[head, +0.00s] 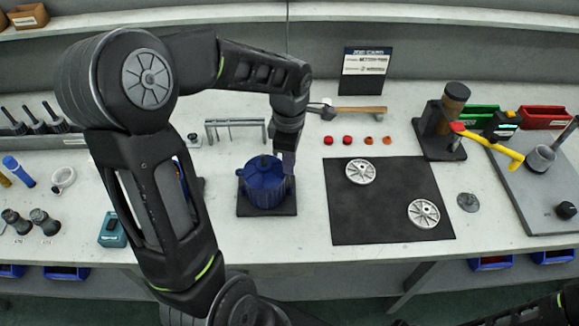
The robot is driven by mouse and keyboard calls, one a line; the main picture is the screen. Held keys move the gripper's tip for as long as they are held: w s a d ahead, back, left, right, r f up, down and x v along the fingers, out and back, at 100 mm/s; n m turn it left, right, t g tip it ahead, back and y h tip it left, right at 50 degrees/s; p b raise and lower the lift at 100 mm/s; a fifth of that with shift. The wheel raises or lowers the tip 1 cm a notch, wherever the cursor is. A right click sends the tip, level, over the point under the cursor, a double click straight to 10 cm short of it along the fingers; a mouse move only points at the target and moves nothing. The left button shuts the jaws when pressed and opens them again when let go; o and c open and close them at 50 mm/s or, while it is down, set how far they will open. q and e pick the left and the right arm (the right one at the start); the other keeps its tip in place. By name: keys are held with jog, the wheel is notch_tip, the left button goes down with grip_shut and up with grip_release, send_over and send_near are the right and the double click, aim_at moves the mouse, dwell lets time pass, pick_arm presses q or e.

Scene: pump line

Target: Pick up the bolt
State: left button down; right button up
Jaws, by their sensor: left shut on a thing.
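My left gripper (287,168) points down at the right side of the blue pump housing (263,184), which stands on a small dark pad (262,211). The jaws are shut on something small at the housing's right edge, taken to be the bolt. The bolt itself cannot be made out, as the fingers and the small scale hide it. I cannot tell whether it is clear of the housing. My right gripper is not in view; only a dark part of that arm shows at the lower right corner.
A metal rack (236,124) stands behind the housing, with a hammer (350,109) to its right. A black mat (388,225) holds two silver discs (361,171). Red and orange caps (347,140) lie behind the mat. A teal box (113,229) is at the left.

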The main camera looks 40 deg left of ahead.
pick_arm(q)
jog(key=shift+r, duration=0.1)
notch_tip(320, 180, up, 10)
jog(key=b, duration=0.1)
dwell(0.8)
